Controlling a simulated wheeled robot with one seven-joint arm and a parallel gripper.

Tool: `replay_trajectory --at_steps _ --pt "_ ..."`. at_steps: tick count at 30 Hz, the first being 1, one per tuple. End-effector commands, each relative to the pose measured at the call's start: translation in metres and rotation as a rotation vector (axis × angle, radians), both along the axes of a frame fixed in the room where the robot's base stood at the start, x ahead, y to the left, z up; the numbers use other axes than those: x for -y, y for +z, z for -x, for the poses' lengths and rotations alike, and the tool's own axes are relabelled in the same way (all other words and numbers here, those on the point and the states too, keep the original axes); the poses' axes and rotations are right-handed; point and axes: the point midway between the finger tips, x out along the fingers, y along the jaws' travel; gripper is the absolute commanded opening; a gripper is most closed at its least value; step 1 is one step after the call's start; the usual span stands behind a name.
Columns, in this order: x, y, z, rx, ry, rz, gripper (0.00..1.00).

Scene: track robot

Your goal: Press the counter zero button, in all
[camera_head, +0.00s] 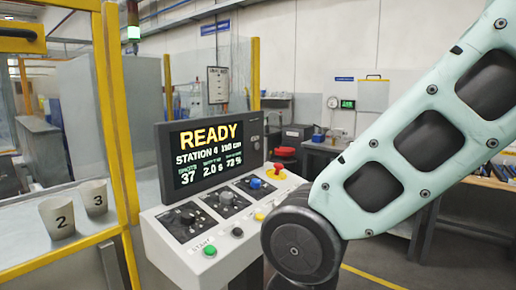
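A white control console (185,262) stands at the centre, with a dark screen (212,155) reading READY, STATION 4. Its panel has several knobs, among them a black one (187,217) and a blue one (255,183). Along its front are a green button (209,250) labelled START, a black button (237,232) and a yellow button (260,217). A red mushroom button (276,168) sits at the right. I cannot read which one is the counter zero button; my arm hides part of the console's right front. My gripper is not in the picture.
Two grey cups marked 2 (57,217) and 3 (94,198) stand behind a yellow-framed guard (128,130) at the left. Workbenches stand behind the console. My pale green arm fills the right side.

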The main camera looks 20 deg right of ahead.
Motion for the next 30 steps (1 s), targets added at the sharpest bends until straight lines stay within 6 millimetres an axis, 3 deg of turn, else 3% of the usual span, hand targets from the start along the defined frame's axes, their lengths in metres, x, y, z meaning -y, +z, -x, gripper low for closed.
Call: replay_trajectory --at_steps 1,4,30 --pt "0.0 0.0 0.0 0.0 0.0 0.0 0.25" --pt "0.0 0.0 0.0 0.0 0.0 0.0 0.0" --pt "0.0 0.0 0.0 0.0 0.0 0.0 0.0"
